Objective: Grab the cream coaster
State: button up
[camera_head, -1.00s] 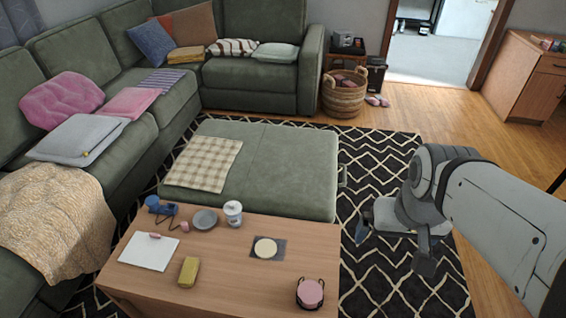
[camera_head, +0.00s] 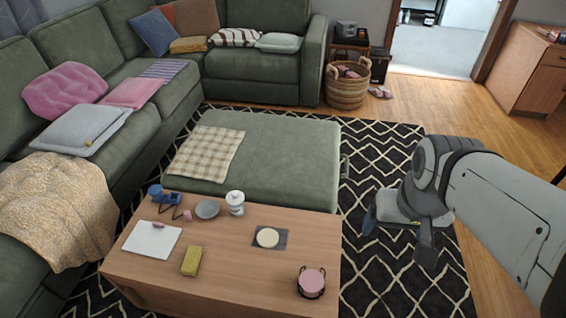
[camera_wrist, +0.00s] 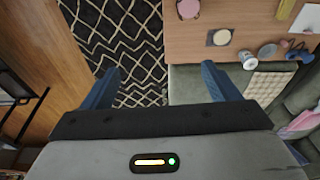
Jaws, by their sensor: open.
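The cream coaster (camera_head: 267,237) is a pale round disc lying on a dark grey square on the wooden coffee table (camera_head: 225,272). In the wrist view the cream coaster (camera_wrist: 221,37) shows at the upper right, on its dark square. My gripper (camera_head: 398,238) is open and empty, above the patterned rug to the right of the table. In the wrist view its two blue fingers stand wide apart (camera_wrist: 160,80), and the coaster lies beyond the right finger, well apart from it.
On the table are a pink round item in a dark holder (camera_head: 311,281), a yellow block (camera_head: 191,261), a white jar (camera_head: 235,203), a grey dish (camera_head: 207,209) and a white sheet (camera_head: 152,240). A green ottoman (camera_head: 285,165) stands behind the table. The rug (camera_head: 385,290) is clear right of it.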

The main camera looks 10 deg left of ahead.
aim_at(266, 238)
jog(key=k, duration=0.5)
jog(key=z, duration=2.35)
jog(key=k, duration=1.25)
jog(key=u, duration=2.25)
jog(key=i, duration=1)
